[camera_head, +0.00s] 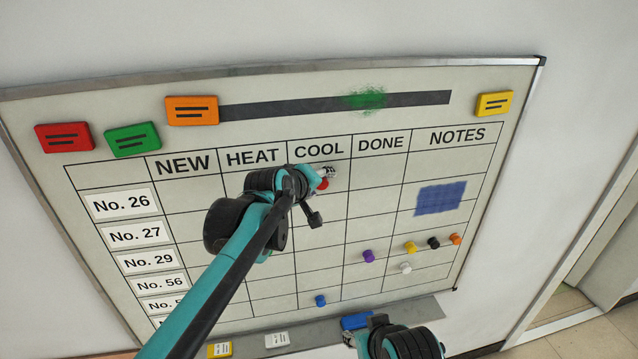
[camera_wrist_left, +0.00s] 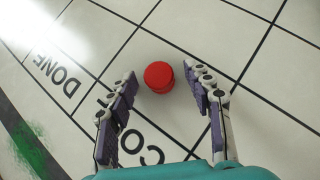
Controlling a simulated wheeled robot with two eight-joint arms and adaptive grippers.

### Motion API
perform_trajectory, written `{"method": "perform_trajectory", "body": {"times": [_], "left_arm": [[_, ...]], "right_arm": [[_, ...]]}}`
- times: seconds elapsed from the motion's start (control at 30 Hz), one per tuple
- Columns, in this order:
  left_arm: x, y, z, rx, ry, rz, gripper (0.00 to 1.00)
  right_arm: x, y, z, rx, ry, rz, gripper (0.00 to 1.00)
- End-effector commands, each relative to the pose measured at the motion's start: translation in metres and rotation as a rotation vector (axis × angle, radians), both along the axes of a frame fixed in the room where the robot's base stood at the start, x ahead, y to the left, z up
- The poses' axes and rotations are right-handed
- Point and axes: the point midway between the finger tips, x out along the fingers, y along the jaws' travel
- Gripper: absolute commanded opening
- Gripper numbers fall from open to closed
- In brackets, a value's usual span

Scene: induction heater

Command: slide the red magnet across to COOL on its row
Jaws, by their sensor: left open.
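The red magnet (camera_head: 323,184) is a round knob on the whiteboard, in the COOL column on the No. 26 row. In the left wrist view the red magnet (camera_wrist_left: 158,77) shows between the fingertips. My left gripper (camera_head: 327,172) is at the magnet, and its fingers (camera_wrist_left: 162,80) are open on either side of it, with a visible gap on each side. The left arm and wrist cover part of the HEAT and COOL columns. My right gripper (camera_head: 349,339) is low at the bottom edge, mostly hidden, and its jaws are unclear.
Purple (camera_head: 369,256), yellow (camera_head: 410,247), black (camera_head: 434,243), orange (camera_head: 455,239), white (camera_head: 405,268) and blue (camera_head: 320,301) magnets sit lower on the whiteboard (camera_head: 470,105). A blue block (camera_head: 355,321) lies on the tray (camera_head: 310,333). The DONE cell beside the red magnet is clear.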

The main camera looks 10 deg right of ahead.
Motion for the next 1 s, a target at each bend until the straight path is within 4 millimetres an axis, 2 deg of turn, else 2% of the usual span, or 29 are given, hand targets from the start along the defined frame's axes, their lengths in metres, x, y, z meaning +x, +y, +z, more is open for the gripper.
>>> {"method": "perform_trajectory", "body": {"times": [0.17,0.5,0.77,0.87,0.97,1.0], "left_arm": [[-0.008,0.006,0.006,0.0,0.0,0.0,0.51],[-0.058,0.042,0.041,0.0,0.0,0.002,0.51],[-0.082,0.058,0.057,0.001,0.0,0.001,0.51],[-0.087,0.067,0.045,0.016,0.0,0.001,0.51],[-0.096,0.086,0.008,0.063,-0.003,0.002,0.51],[-0.101,0.097,-0.014,0.093,-0.004,0.001,0.51]], "right_arm": [[0.0,0.0,0.0,0.0,0.0,0.0,0.4],[0.0,0.0,0.0,0.0,0.0,0.0,0.4],[0.0,0.0,0.0,0.0,0.0,0.0,0.4],[0.0,0.0,-0.01,0.0,0.0,0.0,0.4],[0.0,0.0,-0.035,0.0,0.0,0.0,0.4],[0.0,0.0,-0.049,0.0,0.0,0.0,0.4]]}}
